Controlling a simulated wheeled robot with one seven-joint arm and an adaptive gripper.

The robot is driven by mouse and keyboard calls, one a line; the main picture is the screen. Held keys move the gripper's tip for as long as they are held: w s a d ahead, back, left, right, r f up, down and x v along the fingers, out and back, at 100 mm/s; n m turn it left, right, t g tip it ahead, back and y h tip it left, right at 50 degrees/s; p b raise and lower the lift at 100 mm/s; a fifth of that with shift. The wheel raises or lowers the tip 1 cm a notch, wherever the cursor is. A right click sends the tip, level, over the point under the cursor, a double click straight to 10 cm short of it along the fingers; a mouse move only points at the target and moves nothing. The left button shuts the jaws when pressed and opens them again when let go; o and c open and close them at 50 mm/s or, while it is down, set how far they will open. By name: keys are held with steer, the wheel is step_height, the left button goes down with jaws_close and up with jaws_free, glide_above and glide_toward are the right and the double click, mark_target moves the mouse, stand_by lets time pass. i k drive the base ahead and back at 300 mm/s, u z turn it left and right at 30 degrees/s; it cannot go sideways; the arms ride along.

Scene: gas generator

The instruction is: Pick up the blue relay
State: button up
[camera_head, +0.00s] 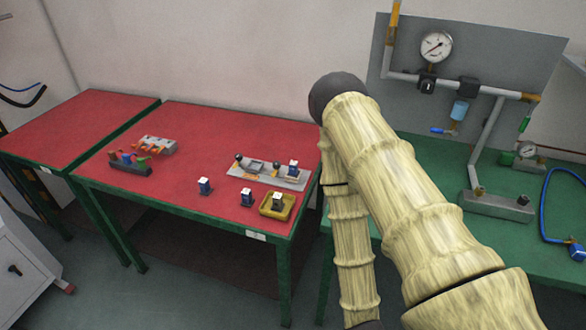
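Several small relay-like blocks with white tops and dark blue sides are on the red table. One block (204,186) stands alone in the middle. Another block (247,197) stands near the front edge. A third block (278,202) is in a yellow tray (264,209), and it looks darker. One more block (293,168) sits on a grey plate (262,174). They are too small to tell which one the task means by the blue relay. My arm crosses the right half of the picture, bent at a dark elbow. My gripper is below the picture's edge.
The red table (170,180) also holds a dark rack (131,168) with coloured pieces and a grey block (157,145). At right, a green table (430,160) carries pipes and a gauge (436,46). A white cabinet (25,270) stands at left.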

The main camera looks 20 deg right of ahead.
mark_target(294, 171)
steer(key=u, duration=1.5)
steer(key=i, duration=1.8)
steer(key=z, duration=2.65)
